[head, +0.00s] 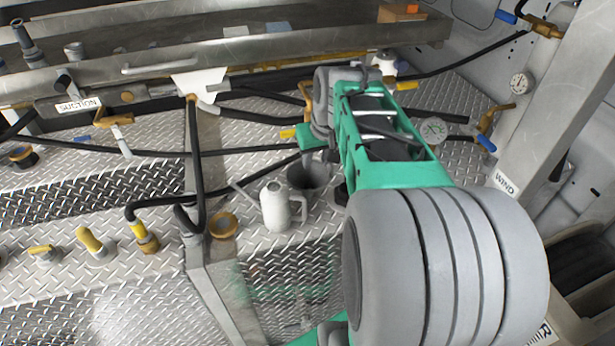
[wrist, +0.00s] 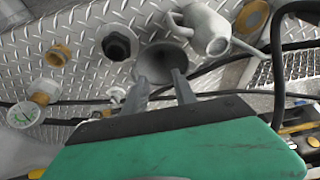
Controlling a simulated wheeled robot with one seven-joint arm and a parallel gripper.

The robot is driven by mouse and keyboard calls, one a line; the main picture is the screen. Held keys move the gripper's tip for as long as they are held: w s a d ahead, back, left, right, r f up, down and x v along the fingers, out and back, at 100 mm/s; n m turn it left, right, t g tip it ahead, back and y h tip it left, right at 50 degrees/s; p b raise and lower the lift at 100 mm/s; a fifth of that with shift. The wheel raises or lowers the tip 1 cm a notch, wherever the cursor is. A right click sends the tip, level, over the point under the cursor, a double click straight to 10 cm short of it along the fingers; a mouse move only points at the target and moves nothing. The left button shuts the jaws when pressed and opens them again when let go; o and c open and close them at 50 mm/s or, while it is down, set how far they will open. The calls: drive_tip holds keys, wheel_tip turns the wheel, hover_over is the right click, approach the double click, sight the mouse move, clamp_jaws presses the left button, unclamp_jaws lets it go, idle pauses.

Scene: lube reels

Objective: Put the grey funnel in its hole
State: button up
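The grey funnel (head: 316,176) stands mouth up on the diamond-plate deck, just right of a white watering can. It also shows in the wrist view (wrist: 163,58), with its wide dark mouth facing me. My gripper (wrist: 159,76) is at the funnel's near side with its two fingers apart. The right fingertip overlaps the mouth and the left one is by the left rim; I cannot tell whether they touch it. In the head view my arm comes from the right and its end is above the funnel. I cannot tell which opening is the funnel's hole.
The watering can (head: 275,208) stands close beside the funnel. A brass ring (head: 222,225) lies in the deck left of it. A black fitting (wrist: 120,43) is on the funnel's other side. Black hoses run nearby, and a metal rail (head: 220,52) crosses behind.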

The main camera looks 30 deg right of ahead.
approach(331, 164)
drive_tip(key=w+f, duration=0.1)
drive_tip(key=p+x, duration=0.2)
drive_tip(key=x, duration=0.6)
drive_tip(key=shift+d, duration=0.1)
drive_tip(key=shift+s+r, duration=0.1)
clamp_jaws()
idle(0.7)
